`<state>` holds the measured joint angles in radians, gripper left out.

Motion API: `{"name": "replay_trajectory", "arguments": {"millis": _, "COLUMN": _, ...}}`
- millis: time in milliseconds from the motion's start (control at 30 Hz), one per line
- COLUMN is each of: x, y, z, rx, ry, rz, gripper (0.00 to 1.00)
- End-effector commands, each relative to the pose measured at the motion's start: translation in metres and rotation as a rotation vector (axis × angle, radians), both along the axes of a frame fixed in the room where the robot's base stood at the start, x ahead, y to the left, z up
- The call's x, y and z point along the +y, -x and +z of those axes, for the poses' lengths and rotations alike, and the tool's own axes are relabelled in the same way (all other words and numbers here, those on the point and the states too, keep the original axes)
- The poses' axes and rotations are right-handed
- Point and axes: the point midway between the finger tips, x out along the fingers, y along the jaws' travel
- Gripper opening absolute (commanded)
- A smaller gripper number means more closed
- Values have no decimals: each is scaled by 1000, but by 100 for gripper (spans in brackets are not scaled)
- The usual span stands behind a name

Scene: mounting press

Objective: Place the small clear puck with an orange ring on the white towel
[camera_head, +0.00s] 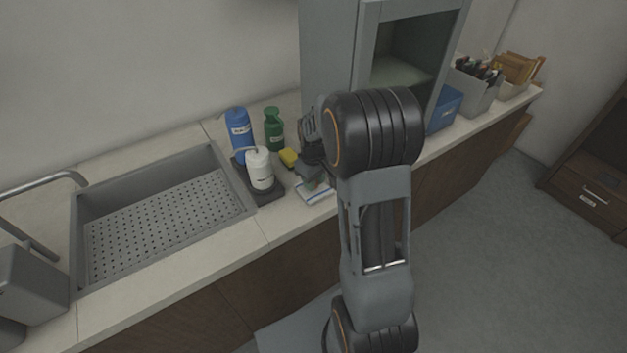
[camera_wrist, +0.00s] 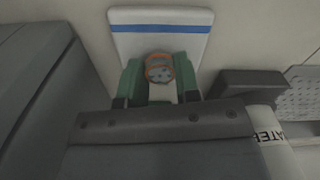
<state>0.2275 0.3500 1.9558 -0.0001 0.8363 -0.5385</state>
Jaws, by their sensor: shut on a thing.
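The small clear puck with an orange ring (camera_wrist: 159,69) is between the green-padded fingers of my gripper (camera_wrist: 159,80) in the wrist view. The gripper is shut on it. The white towel with a blue stripe (camera_wrist: 185,42) lies flat on the counter beneath and beyond the puck. Whether the puck touches the towel I cannot tell. In the head view the towel (camera_head: 316,196) shows at the counter's front edge, with my gripper (camera_head: 314,184) over it. The puck is too small to make out there.
A white bottle (camera_head: 260,168) stands on a dark tray (camera_head: 270,196) left of the towel. A blue bottle (camera_head: 238,134), a green bottle (camera_head: 274,130) and a yellow sponge (camera_head: 288,157) are behind. A sink (camera_head: 160,222) is farther left; a grey cabinet (camera_head: 330,50) rises behind my arm.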

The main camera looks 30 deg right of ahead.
Motion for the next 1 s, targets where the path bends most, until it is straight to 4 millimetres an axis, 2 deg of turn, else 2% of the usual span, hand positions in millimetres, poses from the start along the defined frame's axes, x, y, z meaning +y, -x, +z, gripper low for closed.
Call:
{"name": "replay_trajectory", "arguments": {"millis": 400, "x": 0, "y": 0, "z": -6, "rx": 0, "ry": 0, "rz": 0, "gripper": 4}}
{"name": "replay_trajectory", "arguments": {"millis": 433, "x": 0, "y": 0, "z": -5, "rx": 0, "ry": 0, "rz": 0, "gripper": 32}}
{"name": "replay_trajectory", "arguments": {"millis": 600, "x": 0, "y": 0, "z": -5, "rx": 0, "ry": 0, "rz": 0, "gripper": 48}}
{"name": "replay_trajectory", "arguments": {"millis": 700, "x": 0, "y": 0, "z": -5, "rx": 0, "ry": 0, "rz": 0, "gripper": 56}}
{"name": "replay_trajectory", "arguments": {"millis": 900, "x": 0, "y": 0, "z": -4, "rx": 0, "ry": 0, "rz": 0, "gripper": 56}}
{"name": "replay_trajectory", "arguments": {"millis": 1000, "x": 0, "y": 0, "z": 2, "rx": -1, "ry": 1, "rz": 0, "gripper": 56}}
